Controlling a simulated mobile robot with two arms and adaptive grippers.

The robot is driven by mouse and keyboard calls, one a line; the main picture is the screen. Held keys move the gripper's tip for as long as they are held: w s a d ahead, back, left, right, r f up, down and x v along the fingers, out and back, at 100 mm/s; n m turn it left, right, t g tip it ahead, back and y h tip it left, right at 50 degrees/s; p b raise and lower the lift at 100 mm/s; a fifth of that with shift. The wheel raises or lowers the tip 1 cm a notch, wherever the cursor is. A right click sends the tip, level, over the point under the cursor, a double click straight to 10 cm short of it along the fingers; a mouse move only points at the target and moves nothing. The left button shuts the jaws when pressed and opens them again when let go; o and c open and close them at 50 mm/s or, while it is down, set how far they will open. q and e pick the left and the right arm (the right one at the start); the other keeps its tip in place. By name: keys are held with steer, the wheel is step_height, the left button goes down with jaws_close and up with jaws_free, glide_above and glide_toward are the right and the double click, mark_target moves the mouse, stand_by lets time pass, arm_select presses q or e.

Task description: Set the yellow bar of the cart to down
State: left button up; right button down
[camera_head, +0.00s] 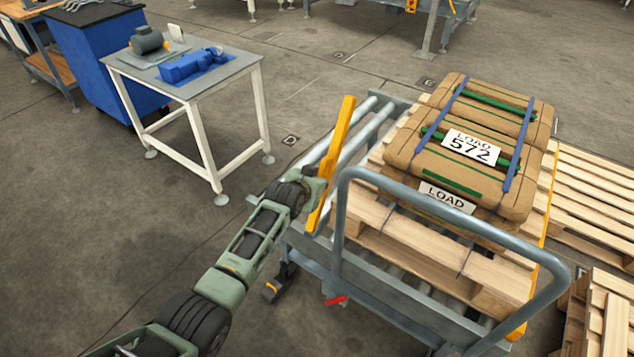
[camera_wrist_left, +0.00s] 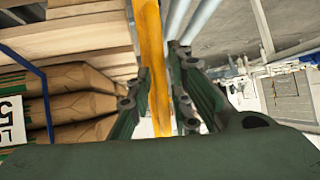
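The yellow bar (camera_head: 335,155) stands raised and tilted at the left side of the grey roller cart (camera_head: 352,282), beside its tubular handle. My left gripper (camera_head: 319,186) is at the lower half of this bar. In the left wrist view the bar (camera_wrist_left: 158,85) runs between the two fingers of the left gripper (camera_wrist_left: 160,75). The fingertips sit close to both sides of the bar; whether they press on it cannot be seen. Another yellow strip (camera_head: 517,331) shows at the cart's right side. My right gripper is not in view.
The cart carries a wooden pallet (camera_head: 430,243) with strapped brown sacks (camera_head: 470,165) labelled LOAD 572. More pallets (camera_head: 595,185) lie at the right. A white-legged table (camera_head: 235,75) with blue parts and a blue cabinet (camera_head: 95,60) stand at the upper left. Floor left of the cart is clear.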

arm_select(q)
steer(key=v, duration=1.2)
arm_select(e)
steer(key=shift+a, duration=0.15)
